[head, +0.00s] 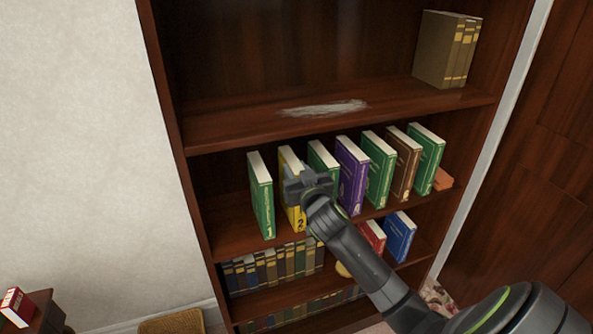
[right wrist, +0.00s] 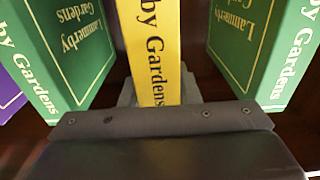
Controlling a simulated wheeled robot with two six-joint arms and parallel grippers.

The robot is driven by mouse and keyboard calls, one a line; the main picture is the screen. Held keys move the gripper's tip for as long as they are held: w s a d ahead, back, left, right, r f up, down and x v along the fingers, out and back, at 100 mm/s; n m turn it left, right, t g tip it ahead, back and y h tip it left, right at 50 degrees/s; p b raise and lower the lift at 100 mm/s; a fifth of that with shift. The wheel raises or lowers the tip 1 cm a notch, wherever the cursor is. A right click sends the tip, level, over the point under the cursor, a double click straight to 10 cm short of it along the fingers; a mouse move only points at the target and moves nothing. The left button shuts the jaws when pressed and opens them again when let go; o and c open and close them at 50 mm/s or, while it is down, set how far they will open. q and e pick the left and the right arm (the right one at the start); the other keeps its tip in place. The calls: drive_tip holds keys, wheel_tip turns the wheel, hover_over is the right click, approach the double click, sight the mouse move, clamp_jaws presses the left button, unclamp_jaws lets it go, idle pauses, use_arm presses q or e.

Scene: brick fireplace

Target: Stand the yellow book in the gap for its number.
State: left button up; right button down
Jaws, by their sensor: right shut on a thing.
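The yellow book (head: 291,181), marked 2, stands upright in the row on the middle shelf, between the green book marked 1 (head: 261,194) and another green book (head: 320,157). My right gripper (head: 300,186) is shut on its spine side. In the right wrist view the yellow book (right wrist: 156,50) is held between the fingers (right wrist: 158,95), with a green book (right wrist: 72,50) on the left and another (right wrist: 262,50) on the right, both apart from it. My left gripper is not in view.
To the right in the row stand a purple book (head: 351,176), a green one (head: 378,170), a brown one (head: 404,168) and another green one (head: 427,160). Red (head: 373,236) and blue (head: 400,237) books stand on the shelf below. The upper shelf board (head: 240,122) is overhead.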

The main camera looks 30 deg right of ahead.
drive_tip(key=c, duration=1.1)
unclamp_jaws()
drive_tip(key=shift+r, duration=0.1)
drive_tip(key=b+v, duration=0.1)
drive_tip(key=v, duration=1.1)
drive_tip(key=shift+a, duration=0.1)
